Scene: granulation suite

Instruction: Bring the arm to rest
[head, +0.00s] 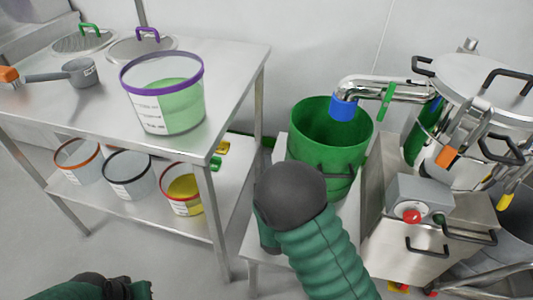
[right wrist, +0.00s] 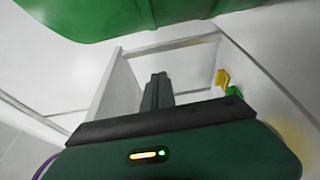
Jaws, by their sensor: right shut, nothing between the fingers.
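My right arm reaches up from the bottom of the head view in a ribbed green sleeve. Its dark rounded end hides the gripper there and overlaps the lower front of a green bucket (head: 318,150). In the right wrist view, my right gripper (right wrist: 158,85) shows its dark fingers together, with nothing between them. The green bucket (right wrist: 120,15) fills the top of that view, beyond the fingers. Part of my left arm shows at the bottom left of the head view, and its fingers cannot be seen.
A steel table (head: 225,75) at left bears a purple-rimmed tub (head: 170,113) of green material and a grey scoop (head: 80,72). Several tubs stand on its lower shelf (head: 190,222). A steel machine (head: 410,235) stands close at right; its blue-ended pipe (head: 385,88) reaches over the green bucket.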

